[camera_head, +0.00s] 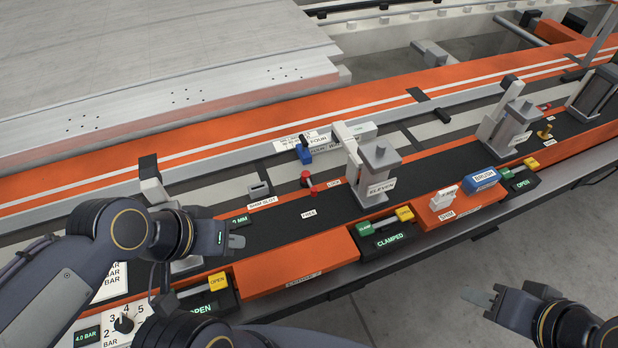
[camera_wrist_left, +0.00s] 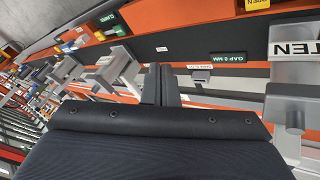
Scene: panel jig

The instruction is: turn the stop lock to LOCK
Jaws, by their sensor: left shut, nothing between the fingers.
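The stop lock (camera_head: 307,180) is a small red knob with a short red lever on the black strip of the jig, in the head view. A FREE label (camera_head: 308,213) lies in front of it and a LOCK label (camera_head: 333,183) to its right. I cannot tell surely which label the lever points to. My left gripper (camera_head: 240,241) is to the left and nearer, apart from the lock, shut and empty. Its closed fingers (camera_wrist_left: 161,84) also show in the left wrist view, where I cannot make out the lock. My right gripper (camera_head: 483,302) is at the lower right, away from the jig; its opening is unclear.
A grey clamp post marked ELEVEN (camera_head: 377,170) stands right of the lock. A blue block with a black knob (camera_head: 304,152) sits behind it. The shim slot (camera_head: 259,188) is to its left. A green-and-yellow handle (camera_head: 385,223) by the CLAMPED display is in front.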

